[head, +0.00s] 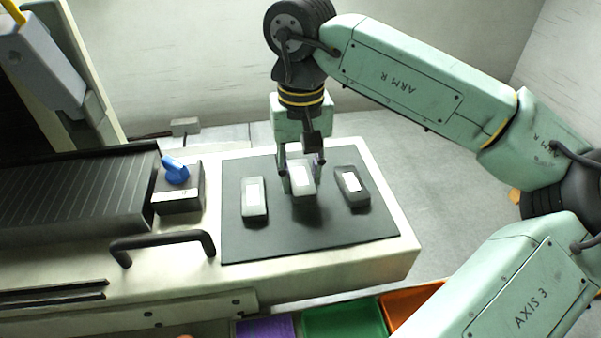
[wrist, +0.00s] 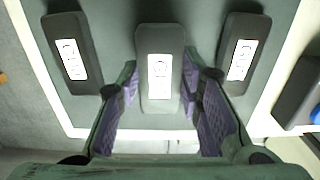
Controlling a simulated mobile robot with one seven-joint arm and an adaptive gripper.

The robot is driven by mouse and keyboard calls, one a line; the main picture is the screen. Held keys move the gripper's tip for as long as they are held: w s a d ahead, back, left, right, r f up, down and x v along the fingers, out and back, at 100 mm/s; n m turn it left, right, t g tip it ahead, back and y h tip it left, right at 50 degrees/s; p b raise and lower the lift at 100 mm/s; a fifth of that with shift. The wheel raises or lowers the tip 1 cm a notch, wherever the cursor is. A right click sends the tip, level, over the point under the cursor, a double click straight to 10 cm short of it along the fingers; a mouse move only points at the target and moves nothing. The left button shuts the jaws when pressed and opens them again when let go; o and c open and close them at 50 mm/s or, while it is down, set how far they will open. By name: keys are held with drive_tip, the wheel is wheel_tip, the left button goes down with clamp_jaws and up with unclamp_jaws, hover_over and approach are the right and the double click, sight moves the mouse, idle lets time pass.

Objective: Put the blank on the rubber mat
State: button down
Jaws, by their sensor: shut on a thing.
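Three rounded blocks with white labels are in a row over the dark rubber mat (head: 310,238); the labels are too small to read. My gripper (head: 302,172) points down and is shut on the middle, light grey block (head: 302,183). In the wrist view the purple-padded fingers of my gripper (wrist: 160,88) flank this block (wrist: 160,41). I cannot tell whether it touches the mat. A grey block (head: 254,212) lies to its left and a dark block (head: 354,200) to its right. In the wrist view these are swapped: dark block (wrist: 72,35) left, grey block (wrist: 236,75) right.
A blue rotary knob (head: 175,170) on a dark box stands left of the mat. A black bar handle (head: 162,243) rises at the bench front. Purple (head: 265,328), green (head: 343,320) and orange (head: 408,304) bins sit below the front edge. The mat's front strip is clear.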

sight(301, 177)
drive_tip(key=shift+f, duration=0.85)
drive_tip(key=shift+f, duration=0.1)
drive_tip(key=shift+f, duration=0.15)
drive_tip(key=c, duration=1.1)
unclamp_jaws()
wheel_tip(301, 177, up, 13)
drive_tip(key=shift+f+b, duration=0.2)
drive_tip(key=shift+b, duration=0.55)
